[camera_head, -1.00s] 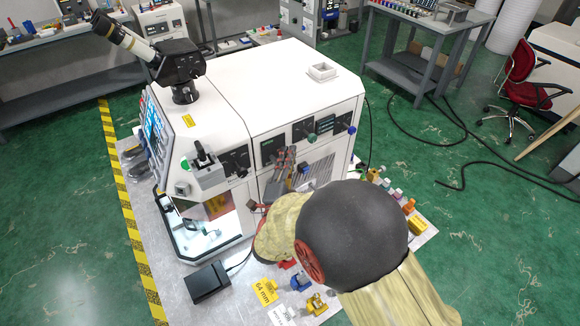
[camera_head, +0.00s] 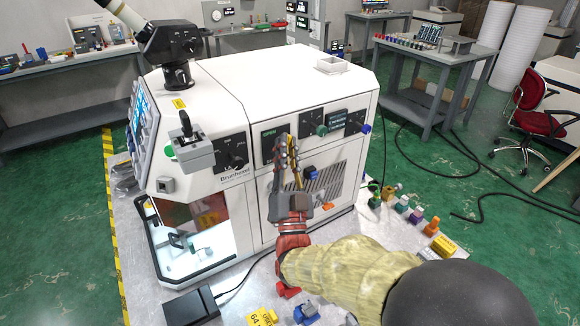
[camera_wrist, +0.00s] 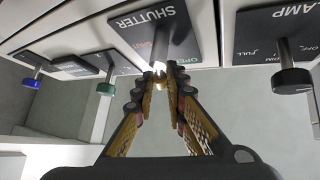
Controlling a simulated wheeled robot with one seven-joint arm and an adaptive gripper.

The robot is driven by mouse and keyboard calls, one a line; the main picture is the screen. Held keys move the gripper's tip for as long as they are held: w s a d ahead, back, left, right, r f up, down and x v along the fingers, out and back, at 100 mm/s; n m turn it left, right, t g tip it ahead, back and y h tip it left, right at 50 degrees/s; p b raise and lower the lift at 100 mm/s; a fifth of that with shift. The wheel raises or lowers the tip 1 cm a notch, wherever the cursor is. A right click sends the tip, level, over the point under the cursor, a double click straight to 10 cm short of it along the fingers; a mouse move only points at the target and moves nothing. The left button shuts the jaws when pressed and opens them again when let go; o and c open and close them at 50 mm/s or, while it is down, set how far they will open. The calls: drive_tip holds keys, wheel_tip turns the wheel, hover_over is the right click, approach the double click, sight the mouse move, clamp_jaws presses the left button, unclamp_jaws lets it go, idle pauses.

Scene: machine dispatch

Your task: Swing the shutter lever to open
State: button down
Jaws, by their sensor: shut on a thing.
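The shutter panel (camera_wrist: 150,28) is a dark plate lettered SHUTTER, with a red mark and a green OPEN mark, in the wrist view. In the head view the shutter panel (camera_head: 268,143) is on the white machine's front, with a green word at its upper left. My gripper (camera_wrist: 160,80) has its fingertips together at the panel's edge, shut on the shutter lever. The lever is mostly hidden between the fingertips, so its exact angle cannot be told. In the head view my gripper (camera_head: 286,146) reaches up in front of the panel.
A black lamp knob (camera_wrist: 291,80) sits beside the shutter panel. A green knob (camera_head: 321,130) and a blue knob (camera_head: 365,128) are on the machine's other side panels. A joystick box (camera_head: 190,150) juts out at left. Small coloured parts (camera_head: 403,205) stand on the bench at right.

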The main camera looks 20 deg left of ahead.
drive_tip(key=n+g+y+b, duration=0.1)
drive_tip(key=n+y+b, duration=0.1)
drive_tip(key=n, duration=0.1)
drive_tip(key=n+g+y+b, duration=0.1)
drive_tip(key=n+y+b, duration=0.1)
drive_tip(key=y, duration=0.1)
drive_tip(key=s+a+n+g+y+b, duration=0.1)
drive_tip(key=n+y+b, duration=0.1)
drive_tip(key=n+b, duration=0.1)
drive_tip(key=shift+n+y, duration=0.3)
drive_tip(key=shift+s+n, duration=0.1)
drive_tip(key=shift+n, duration=0.3)
drive_tip(key=c, duration=1.8)
unclamp_jaws()
drive_tip(key=shift+r, duration=0.1)
drive_tip(key=v, duration=1.2)
